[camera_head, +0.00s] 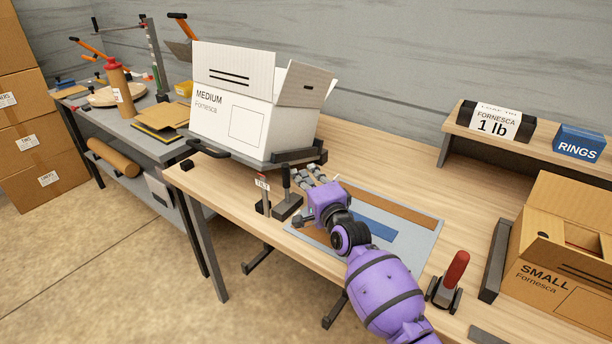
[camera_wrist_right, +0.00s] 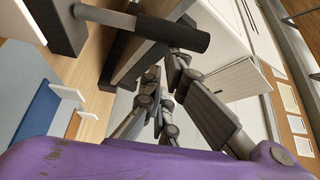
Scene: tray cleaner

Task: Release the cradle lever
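The cradle (camera_head: 298,156) is a dark tilted support at the table's left end, with an open white MEDIUM box (camera_head: 235,118) on it. In front stands a lever with a black grip (camera_head: 286,177) on a dark base, beside a small TILT sign (camera_head: 262,182). The lever looks upright. In the right wrist view its black grip (camera_wrist_right: 165,32) lies ahead of the fingertips. My right gripper (camera_head: 308,172) is just right of the lever, fingers apart and empty; it also shows in the wrist view (camera_wrist_right: 165,75). I cannot tell whether it touches the lever. My left gripper is not in view.
A red-handled lever (camera_head: 456,272) stands at the table's front right, near a brown SMALL box (camera_head: 560,270). A grey mat (camera_head: 428,232) lies under my right arm. A raised shelf (camera_head: 448,128) holds a 1 lb pack (camera_head: 492,123) and a blue RINGS box (camera_head: 580,142).

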